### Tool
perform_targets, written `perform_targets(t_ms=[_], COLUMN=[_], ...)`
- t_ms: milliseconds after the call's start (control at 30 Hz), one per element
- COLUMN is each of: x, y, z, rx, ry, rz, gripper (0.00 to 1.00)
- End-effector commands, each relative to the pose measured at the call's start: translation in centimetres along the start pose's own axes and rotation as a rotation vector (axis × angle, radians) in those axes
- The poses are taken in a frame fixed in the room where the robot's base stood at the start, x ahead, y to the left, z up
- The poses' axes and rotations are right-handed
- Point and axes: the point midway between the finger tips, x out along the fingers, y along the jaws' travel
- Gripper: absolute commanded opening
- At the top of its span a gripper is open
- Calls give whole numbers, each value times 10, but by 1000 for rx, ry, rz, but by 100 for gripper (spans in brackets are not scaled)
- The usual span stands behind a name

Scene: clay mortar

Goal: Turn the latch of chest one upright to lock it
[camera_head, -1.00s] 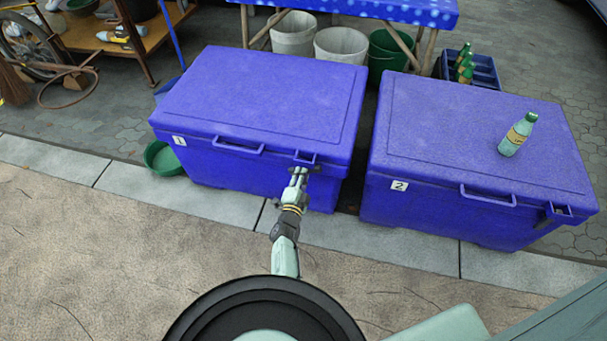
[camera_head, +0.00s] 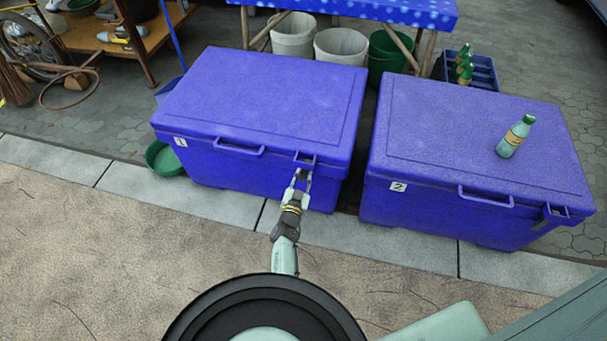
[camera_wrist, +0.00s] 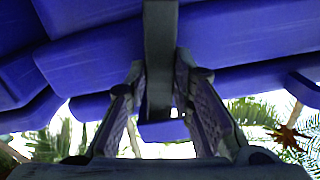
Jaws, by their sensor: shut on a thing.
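Chest one (camera_head: 262,100) is the blue chest on the left, with a "1" label (camera_head: 180,142) and its lid down. My gripper (camera_head: 302,178) is at the right part of its front, just below the lid's latch bracket (camera_head: 305,158). In the wrist view my gripper (camera_wrist: 160,95) has one finger on each side of the latch (camera_wrist: 160,50), a dark bar that runs up and down in that picture. The fingers are shut on it. In the head view the fingers largely hide the latch, so I cannot tell its exact angle there.
Chest two (camera_head: 470,135), also blue, stands to the right across a narrow gap. A green basin (camera_head: 163,158) sits left of chest one. Buckets (camera_head: 341,46) and a bottle crate (camera_head: 483,73) stand behind. The paving in front is clear.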

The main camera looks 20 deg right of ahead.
Motion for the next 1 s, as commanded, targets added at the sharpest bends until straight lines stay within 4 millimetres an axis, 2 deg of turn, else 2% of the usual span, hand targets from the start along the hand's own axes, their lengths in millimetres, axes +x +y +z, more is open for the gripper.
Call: perform_targets(t_ms=[400, 1000], x=[0, 0], y=[0, 0], z=[0, 0], rx=[-206, -241], ry=[0, 1], rz=[1, 1], gripper=[0, 0])
